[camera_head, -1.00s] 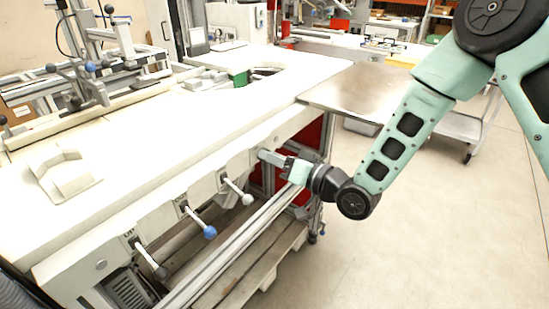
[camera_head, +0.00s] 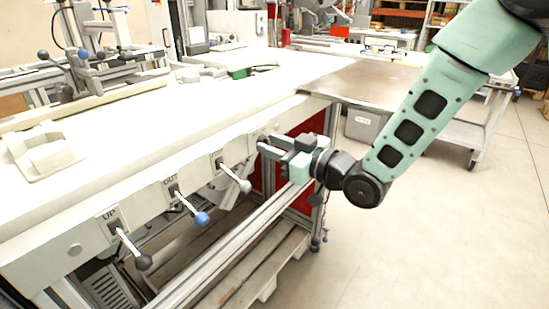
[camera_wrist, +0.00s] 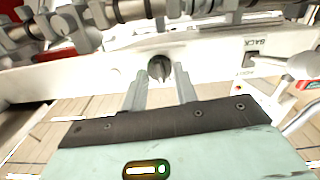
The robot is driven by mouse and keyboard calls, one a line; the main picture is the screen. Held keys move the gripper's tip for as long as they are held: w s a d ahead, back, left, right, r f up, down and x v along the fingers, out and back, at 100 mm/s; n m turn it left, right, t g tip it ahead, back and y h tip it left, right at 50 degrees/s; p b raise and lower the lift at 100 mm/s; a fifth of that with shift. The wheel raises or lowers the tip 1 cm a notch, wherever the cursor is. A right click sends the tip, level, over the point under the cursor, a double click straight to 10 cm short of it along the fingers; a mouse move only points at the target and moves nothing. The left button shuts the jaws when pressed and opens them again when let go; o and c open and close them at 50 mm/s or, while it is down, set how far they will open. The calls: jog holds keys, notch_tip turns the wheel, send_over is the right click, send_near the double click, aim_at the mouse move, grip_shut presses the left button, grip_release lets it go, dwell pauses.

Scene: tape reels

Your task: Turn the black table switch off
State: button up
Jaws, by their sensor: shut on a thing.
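The black table switch (camera_wrist: 159,68) is a small round dark knob on the white front panel, seen in the wrist view. My gripper (camera_wrist: 159,82) has its two grey fingers on either side of the knob, shut on it. In the head view my gripper (camera_head: 262,145) reaches from the right to the table's front panel, just beyond the levers.
Levers with a black knob (camera_head: 143,262), a blue knob (camera_head: 201,219) and a grey knob (camera_head: 245,186) stick out left of my gripper. A metal rail (camera_head: 230,245) runs below. The floor at right (camera_head: 430,240) is clear.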

jog(key=shift+f+n+b, duration=0.15)
jog(key=shift+n+b, duration=2.75)
jog(key=shift+b, duration=0.15)
jog(key=o, duration=1)
jog(key=shift+s, duration=0.1)
jog(key=shift+c, duration=0.2)
jog(key=shift+d, duration=0.1)
